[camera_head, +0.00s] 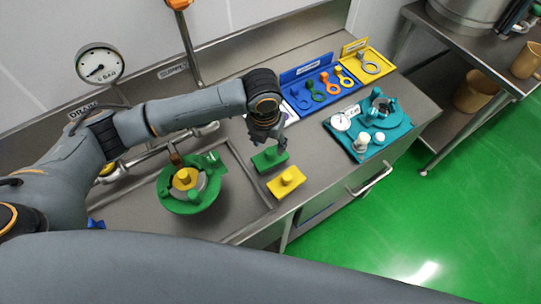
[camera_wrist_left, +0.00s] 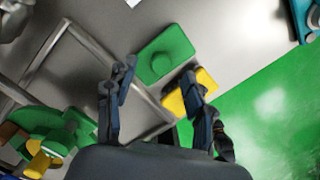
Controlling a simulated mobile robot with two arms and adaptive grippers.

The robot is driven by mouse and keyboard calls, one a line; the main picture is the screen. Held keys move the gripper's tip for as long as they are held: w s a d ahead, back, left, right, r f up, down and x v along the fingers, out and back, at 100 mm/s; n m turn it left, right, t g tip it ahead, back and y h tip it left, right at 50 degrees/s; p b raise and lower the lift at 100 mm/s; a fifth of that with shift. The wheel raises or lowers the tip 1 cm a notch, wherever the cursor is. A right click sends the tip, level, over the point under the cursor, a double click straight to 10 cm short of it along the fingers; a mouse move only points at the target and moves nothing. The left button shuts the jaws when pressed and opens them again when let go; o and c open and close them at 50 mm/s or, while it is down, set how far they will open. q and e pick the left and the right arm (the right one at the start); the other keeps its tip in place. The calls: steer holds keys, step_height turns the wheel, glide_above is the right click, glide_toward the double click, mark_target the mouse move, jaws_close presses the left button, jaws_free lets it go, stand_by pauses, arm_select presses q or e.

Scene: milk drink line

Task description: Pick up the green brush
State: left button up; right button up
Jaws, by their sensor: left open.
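The green brush (camera_head: 269,158), a flat green block with a round knob on top, lies on the steel counter by the sink's right rim. The wrist view shows the brush (camera_wrist_left: 165,52) just beyond my fingertips. My left gripper (camera_head: 268,143) is open above the far side of the brush and holds nothing. It shows in the wrist view (camera_wrist_left: 158,80) with its fingers apart. I cannot tell whether they touch the brush. My right gripper is not in view.
A yellow brush (camera_head: 287,190) lies close in front of the green one. The sink (camera_head: 225,215) with a green round part (camera_head: 183,207) is to the left. A blue tray (camera_head: 299,101) and a teal tray (camera_head: 358,157) with parts are to the right.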

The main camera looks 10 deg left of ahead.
mark_target(270, 151)
arm_select(q)
step_height(270, 151, down, 2)
steer(key=shift+d+f+p, duration=0.1)
steer(key=shift+d+p, duration=0.05)
steer(key=shift+p, duration=0.5)
steer(key=shift+w+f, duration=0.2)
steer(key=shift+f, duration=1.05)
steer(key=c, duration=1)
jaws_close()
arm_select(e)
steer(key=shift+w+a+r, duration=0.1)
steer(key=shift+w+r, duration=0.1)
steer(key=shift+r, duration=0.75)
